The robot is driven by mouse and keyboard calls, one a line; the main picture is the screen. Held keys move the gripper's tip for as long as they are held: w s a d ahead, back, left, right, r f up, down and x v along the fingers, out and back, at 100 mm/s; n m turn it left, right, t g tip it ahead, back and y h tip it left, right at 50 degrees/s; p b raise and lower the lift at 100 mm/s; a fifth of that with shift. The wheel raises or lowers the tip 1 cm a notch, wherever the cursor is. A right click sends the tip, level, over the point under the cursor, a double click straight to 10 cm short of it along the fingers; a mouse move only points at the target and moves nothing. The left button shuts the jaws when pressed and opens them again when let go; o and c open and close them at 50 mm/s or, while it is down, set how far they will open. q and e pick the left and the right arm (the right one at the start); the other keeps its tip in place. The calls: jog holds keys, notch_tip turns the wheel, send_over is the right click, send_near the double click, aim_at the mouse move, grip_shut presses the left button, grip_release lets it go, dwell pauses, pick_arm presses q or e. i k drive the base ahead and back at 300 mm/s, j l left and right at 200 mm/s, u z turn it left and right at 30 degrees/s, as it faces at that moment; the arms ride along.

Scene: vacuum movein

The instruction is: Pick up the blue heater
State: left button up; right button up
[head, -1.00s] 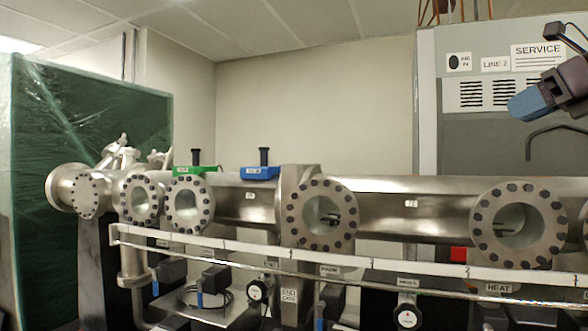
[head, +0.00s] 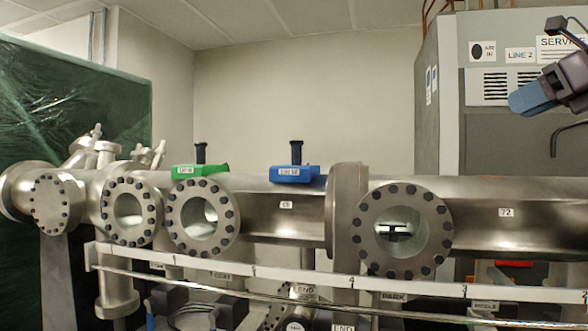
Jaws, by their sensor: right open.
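The blue heater (head: 297,175) is a small blue block with a white label and a black upright knob. It sits on top of the long steel vacuum pipe, left of a large flange. My right gripper (head: 522,100) shows at the upper right edge with blue fingers, in front of the grey cabinet. It is open, well to the right of the blue heater and higher in the picture, and nothing shows in it. My left gripper is not in view.
A similar green block (head: 200,170) with a black knob sits on the pipe to the left. A white rail (head: 330,281) runs in front of the pipe (head: 480,220). Round ports (head: 204,217) face me. A grey cabinet (head: 480,125) stands at the back right. The space above the pipe is clear.

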aim_at(296, 172)
jog(key=i+j, duration=0.1)
jog(key=j, duration=0.4)
jog(key=i+j+z, duration=0.1)
jog(key=j, duration=0.4)
jog(key=i+j+z, duration=0.1)
jog(key=j, duration=0.4)
jog(key=i+j, duration=0.15)
jog(key=j, duration=0.35)
